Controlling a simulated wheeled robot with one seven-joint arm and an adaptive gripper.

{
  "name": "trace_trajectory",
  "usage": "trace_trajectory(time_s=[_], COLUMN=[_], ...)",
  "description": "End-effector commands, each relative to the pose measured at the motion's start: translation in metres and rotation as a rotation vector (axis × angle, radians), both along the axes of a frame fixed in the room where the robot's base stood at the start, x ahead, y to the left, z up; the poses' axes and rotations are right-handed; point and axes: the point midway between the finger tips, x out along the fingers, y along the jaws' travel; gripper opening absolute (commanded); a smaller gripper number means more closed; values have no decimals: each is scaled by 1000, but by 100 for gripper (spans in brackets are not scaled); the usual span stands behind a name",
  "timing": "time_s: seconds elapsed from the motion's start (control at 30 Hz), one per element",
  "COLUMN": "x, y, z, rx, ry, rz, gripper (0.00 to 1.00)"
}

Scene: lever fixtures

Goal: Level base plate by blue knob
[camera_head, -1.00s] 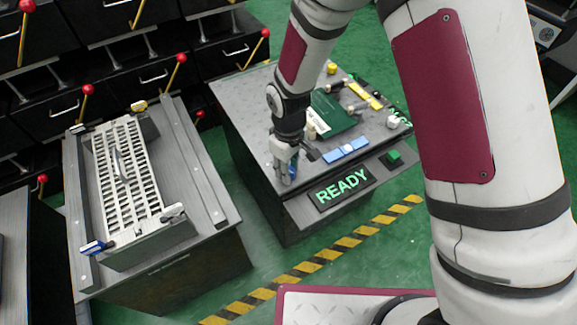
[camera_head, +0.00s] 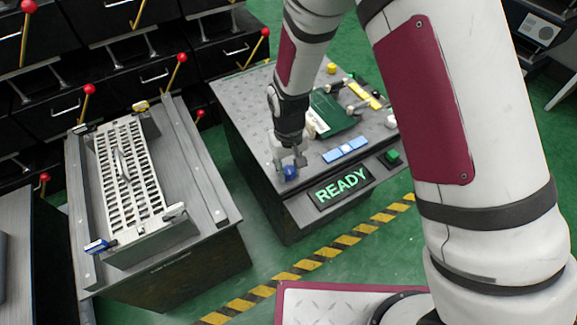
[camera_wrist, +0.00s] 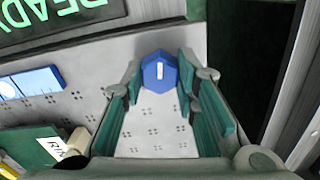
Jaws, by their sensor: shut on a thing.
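The blue knob (camera_head: 290,173) sits at the near left corner of the grey base plate (camera_head: 250,105) on the right-hand station. My gripper (camera_head: 289,164) points down over it and is shut on it. In the wrist view the knob (camera_wrist: 159,72) is a blue faceted cap with a white mark, between the fingertips (camera_wrist: 158,78). A blue level vial (camera_head: 345,150) lies at the plate's near edge, and a yellow one (camera_head: 366,96) on the right side. Their bubbles are too small to read with certainty.
A READY sign (camera_head: 342,186) and a green button (camera_head: 391,157) are on the station's front. A dark green panel (camera_head: 331,113) lies on the plate. A slotted metal fixture (camera_head: 125,175) stands on the left bench. My arm hides the station's right side.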

Motion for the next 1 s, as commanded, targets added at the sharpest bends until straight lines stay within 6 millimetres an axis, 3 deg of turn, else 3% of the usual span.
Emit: trace_trajectory(time_s=[0.3,0.33,0.4,0.77,1.0], x=[0,0,0,0,1], y=[0,0,0,0,1], z=[0,0,0,3,39], rx=[0,0,0,0,3], ry=[1,1,1,-1,-5], rz=[0,0,0,0,0], gripper=[0,34,48,48,48])
